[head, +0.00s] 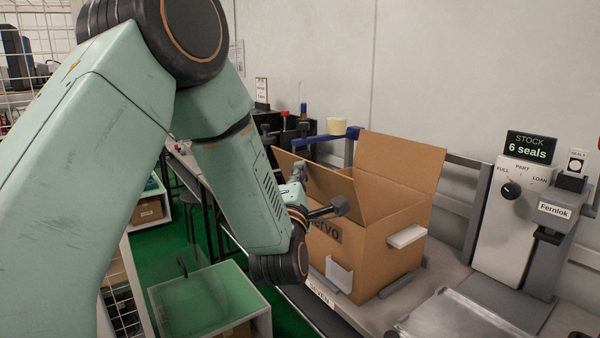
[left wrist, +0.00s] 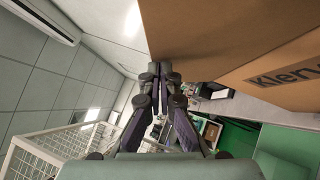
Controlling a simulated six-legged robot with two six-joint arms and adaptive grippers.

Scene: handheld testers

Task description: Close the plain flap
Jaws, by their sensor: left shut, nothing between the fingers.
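A brown cardboard box (head: 385,250) stands on the bench with its top open. A tall plain flap (head: 402,160) stands up at its back right. Another flap (head: 318,182) leans outward at the left; I cannot tell which one the task means. In the left wrist view the shut fingertips (left wrist: 160,70) are beside the edge of brown cardboard (left wrist: 205,25); contact is unclear. My right gripper is out of view.
A grey machine (head: 512,220) with a dial and a "6 seals" display (head: 530,147) stands right of the box. A metal tray (head: 470,315) lies in front of it. A green-topped cabinet (head: 205,300) stands lower left. My left arm hides much of the left side.

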